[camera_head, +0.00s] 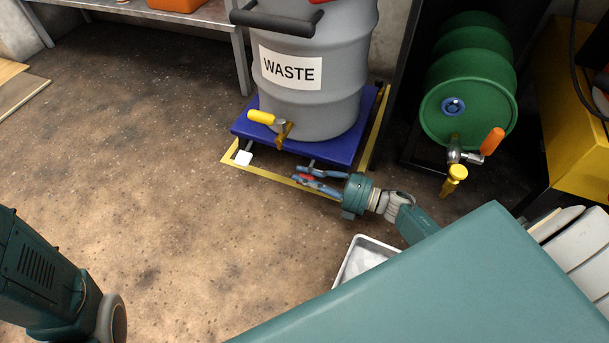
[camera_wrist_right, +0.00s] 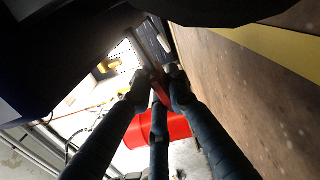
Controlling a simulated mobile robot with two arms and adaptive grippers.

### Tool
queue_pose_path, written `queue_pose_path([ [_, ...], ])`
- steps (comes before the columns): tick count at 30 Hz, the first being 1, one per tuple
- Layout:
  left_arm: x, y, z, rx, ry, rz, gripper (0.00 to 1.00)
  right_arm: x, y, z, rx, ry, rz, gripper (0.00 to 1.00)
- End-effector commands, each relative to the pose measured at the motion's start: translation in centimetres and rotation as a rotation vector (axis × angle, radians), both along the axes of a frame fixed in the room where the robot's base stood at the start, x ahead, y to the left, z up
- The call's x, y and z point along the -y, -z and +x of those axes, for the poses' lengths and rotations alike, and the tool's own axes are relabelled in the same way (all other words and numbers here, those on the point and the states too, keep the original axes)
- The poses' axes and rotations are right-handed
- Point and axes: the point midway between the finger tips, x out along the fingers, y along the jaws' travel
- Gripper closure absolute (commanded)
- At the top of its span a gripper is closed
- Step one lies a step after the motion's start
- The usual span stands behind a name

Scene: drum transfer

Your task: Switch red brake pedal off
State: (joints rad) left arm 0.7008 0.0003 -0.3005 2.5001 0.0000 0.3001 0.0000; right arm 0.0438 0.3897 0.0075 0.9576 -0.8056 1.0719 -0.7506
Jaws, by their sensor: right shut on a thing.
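The blue platform (camera_head: 350,148) of the drum cart stands on the floor and carries a grey drum marked WASTE (camera_head: 325,108). The small red brake pedal (camera_head: 306,179) is at the platform's front edge, low near the floor. My right gripper (camera_head: 300,174) reaches in from the right, with its fingers shut around the pedal. In the right wrist view, a narrow red piece (camera_wrist_right: 160,93) shows between the fingertips, partly hidden by them. My left gripper is out of view; only part of my left arm shows at the lower left.
A yellow line (camera_head: 235,151) frames the cart on the floor. A green drum (camera_head: 470,105) with an orange-handled tap (camera_head: 492,141) lies at the right. A tray (camera_head: 363,258) is on the floor below my right arm.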

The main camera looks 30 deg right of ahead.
Motion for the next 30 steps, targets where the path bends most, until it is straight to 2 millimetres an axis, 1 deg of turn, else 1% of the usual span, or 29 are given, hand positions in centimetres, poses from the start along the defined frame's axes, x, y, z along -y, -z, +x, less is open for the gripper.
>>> queue_pose_path([
  [1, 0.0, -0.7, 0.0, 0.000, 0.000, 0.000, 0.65, 0.0, -0.5, -0.1, -0.022, -0.001, 0.023, 1.00],
  [6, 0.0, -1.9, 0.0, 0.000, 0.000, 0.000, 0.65, 0.0, -1.4, -0.1, -0.104, -0.001, 0.114, 1.00],
  [15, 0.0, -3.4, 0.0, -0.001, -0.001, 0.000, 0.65, 0.0, -2.6, -0.1, -0.234, -0.002, 0.260, 1.00],
  [22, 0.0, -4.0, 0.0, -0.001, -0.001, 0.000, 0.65, 0.0, -3.0, -0.1, -0.293, -0.002, 0.327, 1.00],
  [30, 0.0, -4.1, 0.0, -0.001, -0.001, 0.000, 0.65, 0.1, -3.1, 0.0, -0.313, -0.001, 0.353, 1.00],
])
